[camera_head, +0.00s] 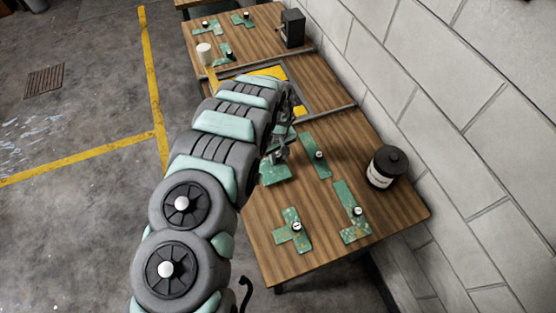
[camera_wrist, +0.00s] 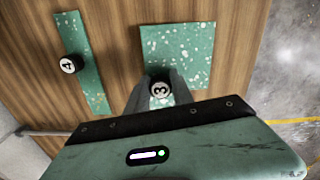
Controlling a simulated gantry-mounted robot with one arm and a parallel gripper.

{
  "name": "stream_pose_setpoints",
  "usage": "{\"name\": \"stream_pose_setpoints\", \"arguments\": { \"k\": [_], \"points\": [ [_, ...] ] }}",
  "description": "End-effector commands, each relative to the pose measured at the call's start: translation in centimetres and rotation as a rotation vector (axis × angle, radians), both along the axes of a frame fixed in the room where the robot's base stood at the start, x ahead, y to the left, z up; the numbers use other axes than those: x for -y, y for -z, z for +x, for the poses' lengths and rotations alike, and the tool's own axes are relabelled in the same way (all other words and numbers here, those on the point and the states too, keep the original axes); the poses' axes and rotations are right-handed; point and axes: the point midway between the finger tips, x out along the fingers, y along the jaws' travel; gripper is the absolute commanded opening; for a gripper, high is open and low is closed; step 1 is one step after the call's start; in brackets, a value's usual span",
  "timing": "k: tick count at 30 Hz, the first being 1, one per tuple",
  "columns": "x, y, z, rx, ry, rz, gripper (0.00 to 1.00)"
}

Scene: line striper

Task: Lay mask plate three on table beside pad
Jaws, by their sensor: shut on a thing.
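Mask plate three (camera_wrist: 177,50) is a speckled green, square-looking plate with a black knob marked 3 (camera_wrist: 160,90). My gripper (camera_wrist: 160,94) is shut on that knob, one finger on each side. In the head view the plate (camera_head: 275,174) is at the table's left edge, below my gripper (camera_head: 277,156). I cannot tell whether it touches the wood. The pad (camera_head: 291,88), dark with yellow areas, lies farther back on the table (camera_head: 345,200), partly hidden by my arm.
A narrow green plate marked 4 (camera_wrist: 82,62) lies just right of plate three in the head view (camera_head: 316,156). Two more plates (camera_head: 293,230) (camera_head: 350,208) lie nearer. A dark jar (camera_head: 386,167) stands by the wall. A black box (camera_head: 292,29) and white cup (camera_head: 204,53) stand at the back.

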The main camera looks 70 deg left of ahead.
Motion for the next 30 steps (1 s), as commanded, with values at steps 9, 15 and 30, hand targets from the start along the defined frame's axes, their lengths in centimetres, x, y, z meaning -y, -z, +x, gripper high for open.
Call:
{"name": "stream_pose_setpoints", "arguments": {
  "k": [9,15,30],
  "points": [
    [0.2,3.3,-0.1,-0.001,-0.001,-0.004,0.0],
    [0.1,3.3,0.0,-0.001,-0.001,-0.001,0.0],
    [0.1,3.6,0.0,0.0,-0.001,-0.002,0.5]
  ]
}}
